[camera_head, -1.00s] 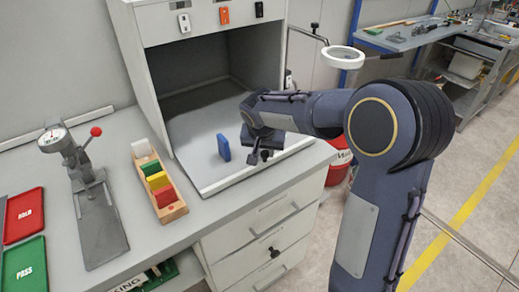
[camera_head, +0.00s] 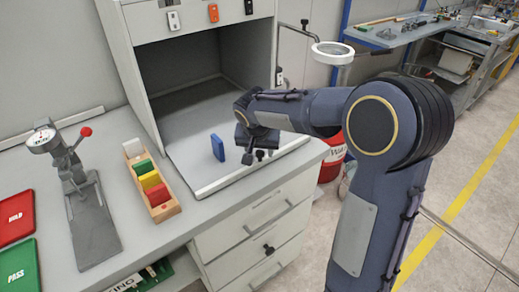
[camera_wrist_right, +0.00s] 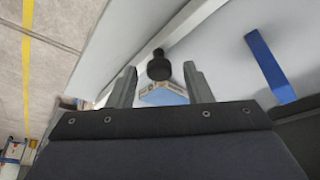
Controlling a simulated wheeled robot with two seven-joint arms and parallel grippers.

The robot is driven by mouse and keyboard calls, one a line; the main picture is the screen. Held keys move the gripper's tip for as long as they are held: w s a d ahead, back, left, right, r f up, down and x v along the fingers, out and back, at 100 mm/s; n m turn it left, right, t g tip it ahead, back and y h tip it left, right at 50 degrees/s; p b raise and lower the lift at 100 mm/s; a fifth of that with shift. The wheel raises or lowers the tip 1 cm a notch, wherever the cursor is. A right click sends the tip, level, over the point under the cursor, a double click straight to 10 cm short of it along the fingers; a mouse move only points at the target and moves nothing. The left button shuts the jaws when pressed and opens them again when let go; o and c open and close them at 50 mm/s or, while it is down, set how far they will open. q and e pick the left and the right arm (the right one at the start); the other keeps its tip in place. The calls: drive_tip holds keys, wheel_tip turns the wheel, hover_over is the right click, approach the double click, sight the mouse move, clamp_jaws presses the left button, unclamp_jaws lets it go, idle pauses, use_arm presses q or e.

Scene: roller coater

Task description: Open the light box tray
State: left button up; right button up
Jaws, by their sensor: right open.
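The light box (camera_head: 128,62) is a grey cabinet with an open front on the bench. Its pale tray (camera_head: 190,147) has a raised front rim. My right gripper (camera_head: 254,158) is over the tray's front right part, right of the block. In the right wrist view my open fingers (camera_wrist_right: 160,86) lie either side of a black knob (camera_wrist_right: 159,66) near the rim (camera_wrist_right: 165,45); contact cannot be told. My left gripper is out of view.
A wooden rack with coloured blocks (camera_head: 160,212) and a gauge press (camera_head: 92,225) stand left of the tray. Drawers (camera_head: 262,237) are below the bench. A red bucket (camera_head: 332,162) and a ring magnifier (camera_head: 333,52) are to the right.

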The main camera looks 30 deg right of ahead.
drive_tip(key=v, duration=0.7)
drive_tip(key=shift+r, duration=0.35)
drive_tip(key=shift+s+a, duration=0.1)
drive_tip(key=shift+s, duration=0.1)
drive_tip(key=s+a+f+n+y, duration=0.1)
drive_tip(key=s+a+n+y, duration=0.1)
drive_tip(key=s, duration=0.6)
drive_tip(key=s+a+f+n+t+y, duration=0.1)
drive_tip(key=s+a+f+n+y, duration=0.1)
drive_tip(key=s, duration=0.6)
drive_tip(key=s+a+f+n+t+y, duration=0.1)
drive_tip(key=s+a+f+y, duration=0.1)
drive_tip(key=s, duration=0.7)
drive_tip(key=shift+a+f+n, duration=0.2)
drive_tip(key=shift+a+n, duration=0.2)
drive_tip(key=shift+a, duration=0.2)
